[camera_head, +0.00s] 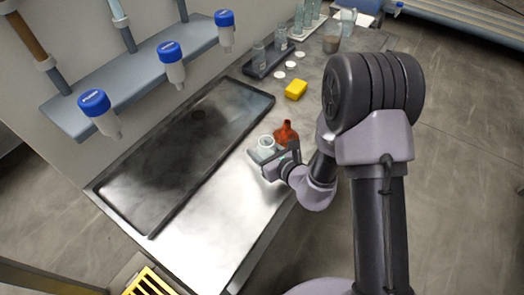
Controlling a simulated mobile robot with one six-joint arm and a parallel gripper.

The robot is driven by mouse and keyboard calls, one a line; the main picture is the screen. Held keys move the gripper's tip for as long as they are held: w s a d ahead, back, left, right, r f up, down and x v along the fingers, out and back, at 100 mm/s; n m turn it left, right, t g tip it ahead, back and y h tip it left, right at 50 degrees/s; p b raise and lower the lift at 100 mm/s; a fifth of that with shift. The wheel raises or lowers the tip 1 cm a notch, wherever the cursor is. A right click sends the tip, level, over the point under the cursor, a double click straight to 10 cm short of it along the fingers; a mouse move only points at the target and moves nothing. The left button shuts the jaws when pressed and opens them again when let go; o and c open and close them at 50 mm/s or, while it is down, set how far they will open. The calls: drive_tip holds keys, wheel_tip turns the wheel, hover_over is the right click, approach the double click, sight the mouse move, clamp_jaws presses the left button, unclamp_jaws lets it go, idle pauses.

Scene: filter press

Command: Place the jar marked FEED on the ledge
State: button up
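A small clear jar with a whitish rim (266,144) is on the metal bench, right at my gripper (270,158). No FEED marking can be read at this size. The gripper reaches in from the right, low over the bench, with its fingers at the jar's near side. I cannot tell whether the fingers are closed on the jar or only beside it. A blue-grey ledge (75,118) runs along the wall at upper left, above the bench.
An orange-brown bottle (287,134) stands just behind the jar. Several blue-capped fittings (171,62) are at the ledge's front. A shallow dark tray (185,145) fills the bench's left part.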

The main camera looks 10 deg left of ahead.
drive_tip(key=shift+f, duration=0.2)
drive_tip(key=o, duration=1.6)
drive_tip(key=shift+c, duration=0.2)
drive_tip(key=shift+r, duration=0.1)
